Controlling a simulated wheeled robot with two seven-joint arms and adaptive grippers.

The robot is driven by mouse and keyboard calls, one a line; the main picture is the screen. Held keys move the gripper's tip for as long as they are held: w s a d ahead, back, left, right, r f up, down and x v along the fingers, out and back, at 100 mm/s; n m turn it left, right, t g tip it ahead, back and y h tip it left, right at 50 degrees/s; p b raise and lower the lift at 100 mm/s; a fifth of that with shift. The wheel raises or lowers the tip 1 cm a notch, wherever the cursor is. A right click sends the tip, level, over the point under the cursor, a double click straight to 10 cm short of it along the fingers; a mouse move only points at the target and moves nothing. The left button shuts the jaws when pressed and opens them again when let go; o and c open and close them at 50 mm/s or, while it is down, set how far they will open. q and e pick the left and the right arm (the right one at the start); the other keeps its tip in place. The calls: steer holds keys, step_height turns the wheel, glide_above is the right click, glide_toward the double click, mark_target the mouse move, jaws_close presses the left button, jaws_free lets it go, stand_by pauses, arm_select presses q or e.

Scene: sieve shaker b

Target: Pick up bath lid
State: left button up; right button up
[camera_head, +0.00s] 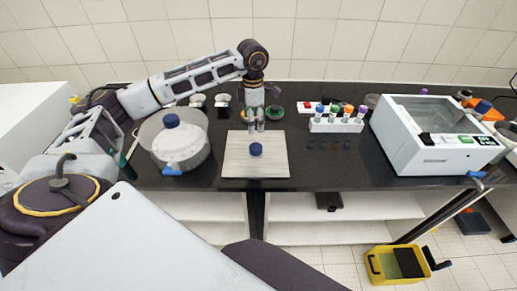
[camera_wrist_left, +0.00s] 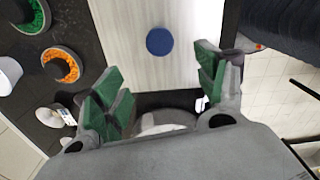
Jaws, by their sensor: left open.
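A pale, flat rectangular plate (camera_head: 237,167) with a round blue knob (camera_head: 256,149) lies on the dark bench near its front edge; it looks like the bath lid. In the left wrist view, the plate (camera_wrist_left: 130,45) and its blue knob (camera_wrist_left: 160,41) show ahead of the fingers. My left gripper (camera_head: 256,128) points down over the back part of the plate, slightly behind the knob. Its green-padded fingers (camera_wrist_left: 160,88) are apart with nothing between them. The white bath (camera_head: 437,135) with an open top stands at the right. My right gripper is not in view.
A round pot (camera_head: 182,150) with a blue knob stands left of the plate. A white rack (camera_head: 337,126) of colour-capped tubes stands right, behind. Small bowls with green (camera_wrist_left: 27,14) and orange (camera_wrist_left: 61,65) contents stand near the plate. A yellow bin (camera_head: 385,265) sits on the floor.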

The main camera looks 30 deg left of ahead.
arm_select(q)
steer(key=p, duration=0.1)
glide_above(255, 146)
steer(key=shift+s+f, duration=0.2)
steer(key=shift+f, duration=4.1)
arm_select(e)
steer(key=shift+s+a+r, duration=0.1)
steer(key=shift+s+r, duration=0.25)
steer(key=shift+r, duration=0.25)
arm_select(q)
steer(key=shift+w+d+f+p, duration=0.15)
steer(key=shift+f+p, duration=0.7)
steer(key=shift+f, duration=1.75)
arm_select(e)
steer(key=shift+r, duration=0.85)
